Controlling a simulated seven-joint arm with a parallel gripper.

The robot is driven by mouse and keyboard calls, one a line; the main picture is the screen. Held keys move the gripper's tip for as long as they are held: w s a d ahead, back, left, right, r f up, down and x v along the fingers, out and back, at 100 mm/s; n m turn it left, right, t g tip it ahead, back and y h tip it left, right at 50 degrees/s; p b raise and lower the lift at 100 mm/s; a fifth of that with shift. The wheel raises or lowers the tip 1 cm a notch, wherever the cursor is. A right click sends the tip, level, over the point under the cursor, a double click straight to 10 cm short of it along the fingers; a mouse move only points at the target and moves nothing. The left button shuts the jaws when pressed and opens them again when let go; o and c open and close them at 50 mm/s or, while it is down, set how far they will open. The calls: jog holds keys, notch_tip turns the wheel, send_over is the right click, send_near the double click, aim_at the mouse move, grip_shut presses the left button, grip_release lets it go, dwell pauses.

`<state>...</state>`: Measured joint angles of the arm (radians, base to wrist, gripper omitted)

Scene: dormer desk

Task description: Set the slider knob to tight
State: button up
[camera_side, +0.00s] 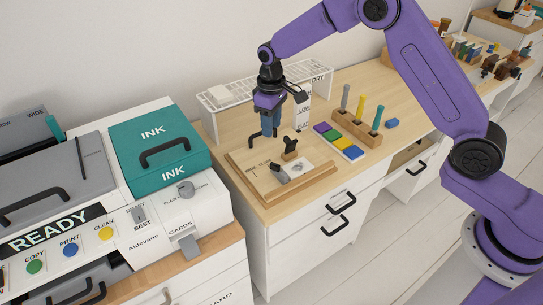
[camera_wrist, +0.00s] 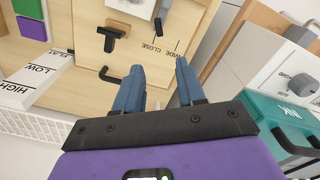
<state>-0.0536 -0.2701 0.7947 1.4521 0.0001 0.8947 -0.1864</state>
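No label reading "tight" is legible. A teal upright knob (camera_side: 57,133) stands beside the word WIDE on the grey machine at far left in the side view; it may be the slider knob. The wooden board (camera_side: 238,169) carries marks reading WIDE and CLOSE (camera_wrist: 163,50) in the wrist view, with a dark knob-like part (camera_wrist: 158,24) near them. My gripper (camera_side: 269,132) is above the board's back part in the side view. In the wrist view its blue fingers (camera_wrist: 157,72) are apart with nothing between them.
A black handle (camera_wrist: 109,76) is close to the fingers. A white wire rack (camera_side: 228,97) stands behind. The teal INK box (camera_side: 185,138) is left, and a peg block (camera_side: 357,128) and coloured blocks (camera_side: 338,140) are right.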

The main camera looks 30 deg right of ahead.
aim_at(275, 167)
notch_tip(275, 167, down, 14)
jog(key=shift+f, duration=0.1)
dwell(0.4)
grip_shut()
